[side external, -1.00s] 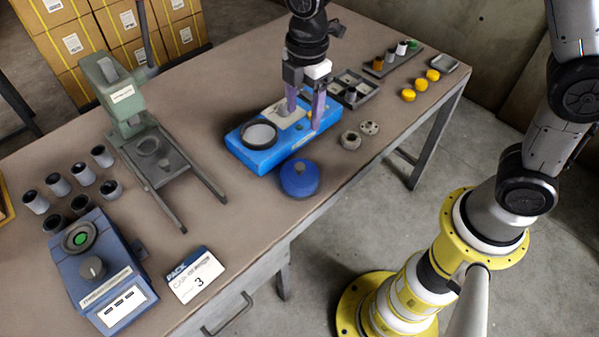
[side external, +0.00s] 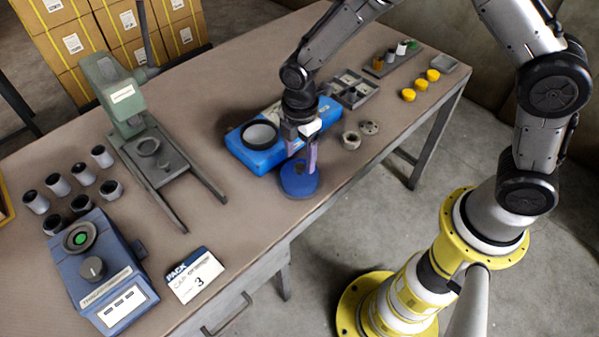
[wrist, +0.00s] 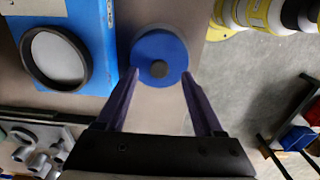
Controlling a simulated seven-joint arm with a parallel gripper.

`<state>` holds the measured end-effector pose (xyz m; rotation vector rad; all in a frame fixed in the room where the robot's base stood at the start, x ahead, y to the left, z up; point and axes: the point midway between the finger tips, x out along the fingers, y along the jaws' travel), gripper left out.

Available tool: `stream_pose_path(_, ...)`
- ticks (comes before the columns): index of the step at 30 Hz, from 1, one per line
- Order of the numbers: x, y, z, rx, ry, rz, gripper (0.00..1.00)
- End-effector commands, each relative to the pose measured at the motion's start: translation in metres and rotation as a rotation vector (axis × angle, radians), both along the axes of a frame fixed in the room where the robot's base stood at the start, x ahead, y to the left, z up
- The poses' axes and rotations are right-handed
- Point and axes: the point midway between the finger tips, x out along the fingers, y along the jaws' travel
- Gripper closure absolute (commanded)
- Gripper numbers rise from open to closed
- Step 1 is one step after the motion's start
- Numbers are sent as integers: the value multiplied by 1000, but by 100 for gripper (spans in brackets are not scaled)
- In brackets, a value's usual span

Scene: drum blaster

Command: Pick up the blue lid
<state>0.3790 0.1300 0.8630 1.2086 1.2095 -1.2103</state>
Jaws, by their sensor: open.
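The blue lid (side external: 300,181) is a round blue disc with a dark grey knob in its middle. It lies on the table near the front edge, in front of the blue box. My gripper (side external: 305,165) is over the lid, pointing down, and partly hides it in the side view. In the wrist view the lid (wrist: 160,58) shows whole, with its knob between the lines of the two purple fingers. My gripper (wrist: 160,75) is open and empty, with a finger to each side of the lid. Whether the fingertips touch the lid I cannot tell.
The blue box (side external: 250,157) with a dark-rimmed round opening stands just behind the lid. Two small grey round parts (side external: 360,134) lie to the right, with yellow caps (side external: 420,83) beyond. A green press (side external: 135,110) stands left.

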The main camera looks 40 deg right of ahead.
Motion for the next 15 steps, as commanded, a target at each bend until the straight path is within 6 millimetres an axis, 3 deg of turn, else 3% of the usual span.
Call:
stream_pose_path(6,1,0,-23,0,1,0,31)
stream_pose_path(13,1,0,-25,0,-1,0,31)
stream_pose_path(15,1,0,-25,0,-1,0,40)
